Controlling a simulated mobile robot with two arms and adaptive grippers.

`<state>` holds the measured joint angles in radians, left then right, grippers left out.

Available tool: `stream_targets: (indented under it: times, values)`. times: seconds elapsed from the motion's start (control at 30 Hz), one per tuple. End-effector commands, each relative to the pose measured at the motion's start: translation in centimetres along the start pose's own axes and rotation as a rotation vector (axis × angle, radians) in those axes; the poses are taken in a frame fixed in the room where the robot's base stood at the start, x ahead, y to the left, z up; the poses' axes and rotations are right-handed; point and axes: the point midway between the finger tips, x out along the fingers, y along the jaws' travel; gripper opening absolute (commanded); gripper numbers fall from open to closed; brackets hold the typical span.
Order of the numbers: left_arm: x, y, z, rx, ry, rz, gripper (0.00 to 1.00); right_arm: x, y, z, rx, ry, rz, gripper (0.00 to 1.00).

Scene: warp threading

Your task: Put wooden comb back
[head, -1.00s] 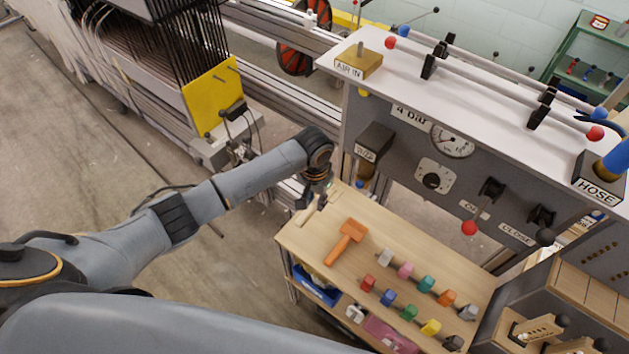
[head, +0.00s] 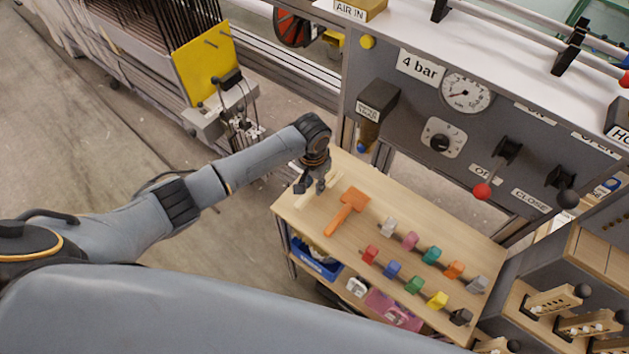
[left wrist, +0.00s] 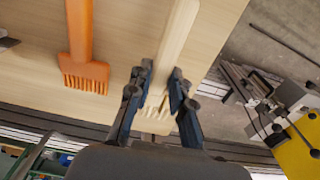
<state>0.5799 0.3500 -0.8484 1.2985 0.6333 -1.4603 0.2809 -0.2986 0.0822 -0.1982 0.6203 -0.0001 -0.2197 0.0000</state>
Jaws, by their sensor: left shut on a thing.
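The pale wooden comb (left wrist: 180,40) lies between the fingers of my left gripper (left wrist: 160,88) in the left wrist view. Its handle runs up the picture and its teeth are between and below the fingertips. In the head view my left gripper (head: 311,186) is shut on the comb at the far left corner of the wooden table (head: 300,228). The comb is low over the tabletop; I cannot tell whether it touches it. The fingers hide part of it. My right gripper is out of view.
An orange comb (head: 346,211) lies just right of the wooden one; it also shows in the left wrist view (left wrist: 83,65). Several coloured blocks stand further right. A grey panel with a gauge (head: 467,92) rises behind. A blue bin (head: 316,260) sits below.

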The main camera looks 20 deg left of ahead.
Motion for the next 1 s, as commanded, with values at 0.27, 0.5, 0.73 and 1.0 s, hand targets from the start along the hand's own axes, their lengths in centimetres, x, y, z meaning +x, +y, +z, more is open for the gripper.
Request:
stream_targets:
  times: [0.27,0.5,0.73,1.0]
  values:
    - [1.4,0.1,0.0,0.000,0.000,0.001,0.00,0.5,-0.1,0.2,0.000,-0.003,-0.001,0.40]
    - [1.4,0.1,0.0,0.000,0.000,0.001,0.00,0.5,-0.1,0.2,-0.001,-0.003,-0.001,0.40]
    - [1.6,0.1,0.1,-0.001,0.000,0.001,0.00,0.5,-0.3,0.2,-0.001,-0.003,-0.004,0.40]
    - [2.0,0.1,0.1,-0.001,0.000,0.002,0.00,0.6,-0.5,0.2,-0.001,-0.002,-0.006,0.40]
